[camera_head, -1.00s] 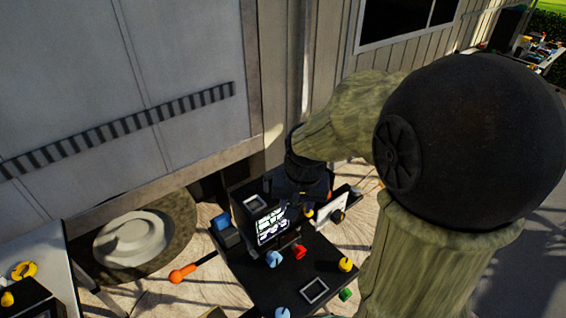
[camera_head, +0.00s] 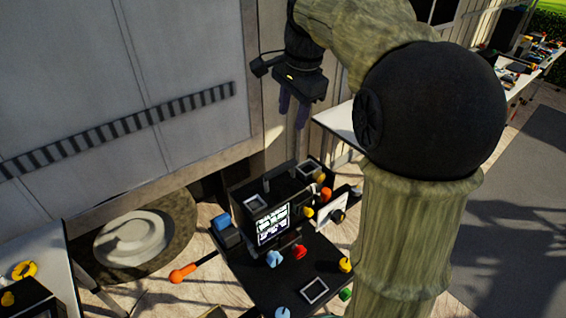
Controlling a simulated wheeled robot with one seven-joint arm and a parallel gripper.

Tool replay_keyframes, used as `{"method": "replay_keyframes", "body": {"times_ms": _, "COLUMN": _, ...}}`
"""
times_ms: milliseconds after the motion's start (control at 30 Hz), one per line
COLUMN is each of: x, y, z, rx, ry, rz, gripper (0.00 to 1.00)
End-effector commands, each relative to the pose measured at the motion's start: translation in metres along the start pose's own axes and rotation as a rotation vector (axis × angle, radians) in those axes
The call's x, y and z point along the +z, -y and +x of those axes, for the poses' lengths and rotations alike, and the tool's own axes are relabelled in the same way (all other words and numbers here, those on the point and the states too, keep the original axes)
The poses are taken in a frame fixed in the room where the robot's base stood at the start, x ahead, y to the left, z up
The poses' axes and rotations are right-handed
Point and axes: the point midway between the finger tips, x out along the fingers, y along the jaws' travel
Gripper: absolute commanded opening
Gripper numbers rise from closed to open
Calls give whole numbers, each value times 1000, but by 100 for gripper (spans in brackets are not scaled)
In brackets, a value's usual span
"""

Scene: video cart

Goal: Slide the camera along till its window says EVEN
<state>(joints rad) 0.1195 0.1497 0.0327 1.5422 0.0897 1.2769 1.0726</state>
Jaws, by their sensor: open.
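A black boxy unit (camera_head: 248,196) with a handle on top stands on the dark cart top (camera_head: 262,287) and looks like the camera, though I cannot be sure. A lit window (camera_head: 273,224) on its front shows white marks on black, too small to read. My gripper (camera_head: 293,118) is open and empty, with its fingers pointing down. It hangs well above and behind the unit in the picture, apart from it, against the wall.
Coloured knobs, one red (camera_head: 299,252) and one yellow (camera_head: 345,265), sit on the cart. A white panel (camera_head: 330,211) stands at the unit's right. An orange-ended handle (camera_head: 183,273) sticks out left. A white table (camera_head: 338,122) stands behind.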

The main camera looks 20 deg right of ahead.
Motion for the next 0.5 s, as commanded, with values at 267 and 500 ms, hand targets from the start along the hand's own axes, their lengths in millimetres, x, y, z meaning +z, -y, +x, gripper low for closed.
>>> {"method": "replay_keyframes", "body": {"times_ms": 267, "x": 0, "y": -1, "z": 23, "rx": 4, "ry": 2, "rz": -1, "gripper": 41}}
{"method": "replay_keyframes", "body": {"times_ms": 500, "x": 0, "y": -1, "z": 64, "rx": 5, "ry": 2, "rz": -2, "gripper": 41}}
